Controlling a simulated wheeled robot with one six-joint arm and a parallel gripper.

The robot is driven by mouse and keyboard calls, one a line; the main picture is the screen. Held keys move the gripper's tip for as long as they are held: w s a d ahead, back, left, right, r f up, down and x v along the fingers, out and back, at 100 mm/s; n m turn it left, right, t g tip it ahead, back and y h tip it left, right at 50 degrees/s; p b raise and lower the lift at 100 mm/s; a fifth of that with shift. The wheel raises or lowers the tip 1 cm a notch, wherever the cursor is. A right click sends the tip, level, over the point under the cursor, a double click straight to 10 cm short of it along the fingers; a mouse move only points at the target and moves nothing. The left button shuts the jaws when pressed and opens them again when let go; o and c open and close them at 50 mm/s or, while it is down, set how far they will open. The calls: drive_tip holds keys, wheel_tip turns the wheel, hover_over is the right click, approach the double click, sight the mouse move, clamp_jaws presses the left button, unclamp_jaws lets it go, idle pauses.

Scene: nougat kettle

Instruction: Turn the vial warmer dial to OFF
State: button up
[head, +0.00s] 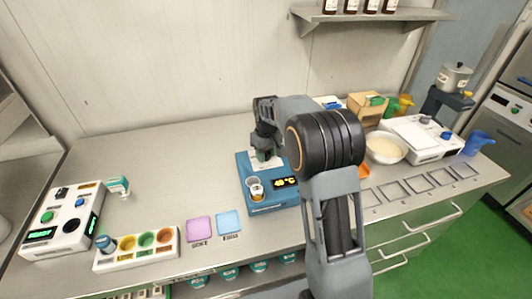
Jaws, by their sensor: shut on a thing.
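The vial warmer (257,208) is a blue box near the middle of the counter. Its dark display shows orange digits, apparently a temperature in °C. A small clear vial (254,186) with amber at its base stands in the warmer's front left. My gripper (264,155) points down at the back of the warmer's top, over a pale panel, and is shut on the dial there. The dial itself is hidden by the fingers, so its setting cannot be read. My arm covers the area to the right of the warmer.
Pink (199,229) and blue (229,223) mats lie left of the warmer. A white rack (137,250) with coloured wells and a white device (62,219) stand further left. A bowl (386,147) and a white appliance (420,137) are at right. The back left counter is clear.

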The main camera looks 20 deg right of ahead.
drive_tip(key=n, duration=0.4)
drive_tip(key=shift+w+d+n, duration=0.1)
drive_tip(key=shift+d+n, duration=0.05)
drive_tip(key=shift+n, duration=0.15)
drive_tip(key=shift+w+n+p, duration=0.15)
drive_tip(key=shift+n+p, duration=0.15)
drive_tip(key=shift+n, duration=2)
drive_tip(key=o, duration=0.8)
drive_tip(key=shift+d, duration=0.1)
drive_tip(key=shift+o, duration=0.2)
wheel_tip(320, 180, up, 14)
